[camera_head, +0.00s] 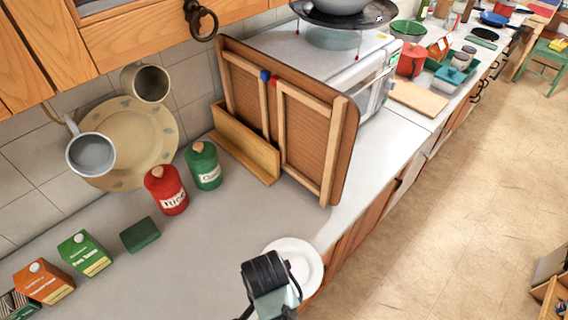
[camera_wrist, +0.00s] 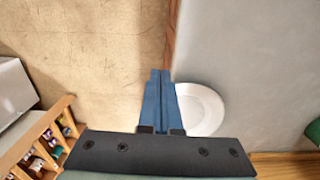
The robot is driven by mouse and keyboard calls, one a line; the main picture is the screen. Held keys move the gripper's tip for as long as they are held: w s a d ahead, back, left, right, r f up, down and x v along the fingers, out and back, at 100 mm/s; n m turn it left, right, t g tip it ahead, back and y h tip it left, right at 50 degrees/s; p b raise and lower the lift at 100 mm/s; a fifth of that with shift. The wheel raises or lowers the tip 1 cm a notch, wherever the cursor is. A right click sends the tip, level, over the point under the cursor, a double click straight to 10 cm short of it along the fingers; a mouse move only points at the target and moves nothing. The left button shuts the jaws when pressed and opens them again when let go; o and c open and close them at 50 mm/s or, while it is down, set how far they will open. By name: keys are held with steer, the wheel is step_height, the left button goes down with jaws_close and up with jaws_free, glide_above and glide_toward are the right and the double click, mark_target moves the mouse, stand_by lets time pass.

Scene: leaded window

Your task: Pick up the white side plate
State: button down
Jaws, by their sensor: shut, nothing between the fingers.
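The white side plate (camera_head: 301,262) lies flat on the grey counter near its front edge, in the lower middle of the head view. My wrist and gripper hide part of its left side there. The plate also shows in the wrist view (camera_wrist: 208,108), just right of my gripper's fingers. My gripper (camera_wrist: 160,72) is shut and empty, its two blue fingers together. The fingertips appear beside the plate, over the counter edge and floor side. The height of the fingers above the counter is hard to tell.
A red canister (camera_head: 167,190), a green canister (camera_head: 204,166) and a dark green block (camera_head: 140,235) stand further back on the counter. A wooden rack with framed boards (camera_head: 312,140) stands beyond the plate. The counter left of the plate is clear.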

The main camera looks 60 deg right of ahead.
steer(key=s+d+f+p, duration=0.1)
steer(key=d+f, duration=0.2)
steer(key=f, duration=0.1)
steer(key=shift+d+f+p, duration=0.35)
steer(key=shift+d, duration=0.05)
steer(key=shift+s+d, duration=0.2)
steer(key=shift+d, duration=0.55)
steer(key=shift+s+d, duration=0.2)
steer(key=shift+d, duration=0.5)
steer(key=shift+a, duration=0.1)
